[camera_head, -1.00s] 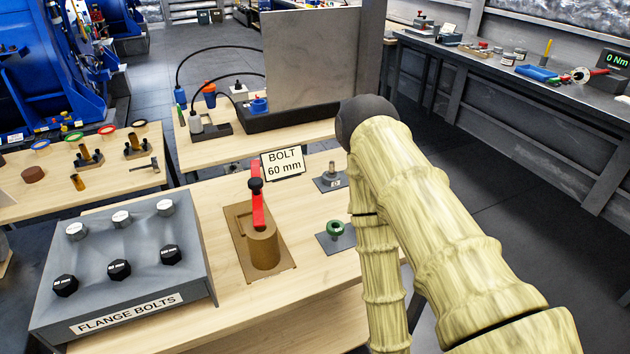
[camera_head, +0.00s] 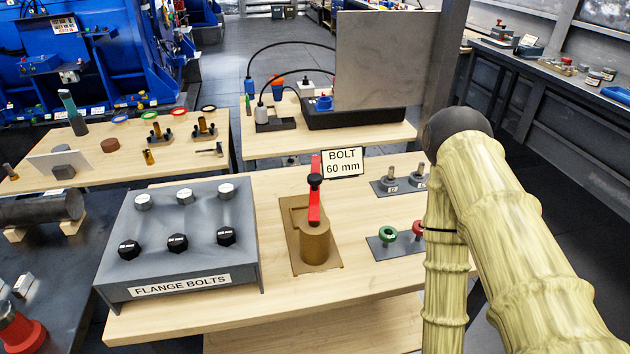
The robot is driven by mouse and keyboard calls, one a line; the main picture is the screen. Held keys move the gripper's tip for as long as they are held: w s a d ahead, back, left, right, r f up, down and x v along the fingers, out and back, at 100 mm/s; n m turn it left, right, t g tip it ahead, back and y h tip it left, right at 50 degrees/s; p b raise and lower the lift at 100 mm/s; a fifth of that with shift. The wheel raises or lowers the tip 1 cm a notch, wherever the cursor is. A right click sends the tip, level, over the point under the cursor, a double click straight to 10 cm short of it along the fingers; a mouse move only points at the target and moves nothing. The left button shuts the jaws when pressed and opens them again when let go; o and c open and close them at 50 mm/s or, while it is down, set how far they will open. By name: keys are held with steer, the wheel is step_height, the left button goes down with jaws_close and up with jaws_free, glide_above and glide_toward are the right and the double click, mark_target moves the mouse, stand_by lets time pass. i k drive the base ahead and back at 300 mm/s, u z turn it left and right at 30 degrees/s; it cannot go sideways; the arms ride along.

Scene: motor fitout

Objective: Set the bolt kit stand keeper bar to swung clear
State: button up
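The bolt kit stand is a brass-brown block with a cylinder (camera_head: 315,243) on a flat base plate (camera_head: 299,262), on the wooden table. Its keeper bar (camera_head: 314,205) is red, with a black knob (camera_head: 315,181) near its upper part. The bar reaches from the cylinder's top toward the back of the stand. A sign reading "BOLT 60 mm" (camera_head: 342,163) stands just behind it. My arm, in a pale ribbed cover, fills the right side. My gripper is not visible, and nothing of mine touches the stand.
A grey "FLANGE BOLTS" box (camera_head: 180,250) with several bolts stands left of the stand. To the right are a plate with green and red rings (camera_head: 388,235) and small posts (camera_head: 392,172). A grey upright panel (camera_head: 386,60) rises behind. Bare tabletop lies in front of the stand.

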mark_target(314, 179)
steer(key=u, duration=0.05)
steer(key=k, duration=0.5)
steer(key=u, duration=2.6)
steer(key=k, duration=1.05)
steer(key=z, duration=1.2)
steer(key=i, duration=0.5)
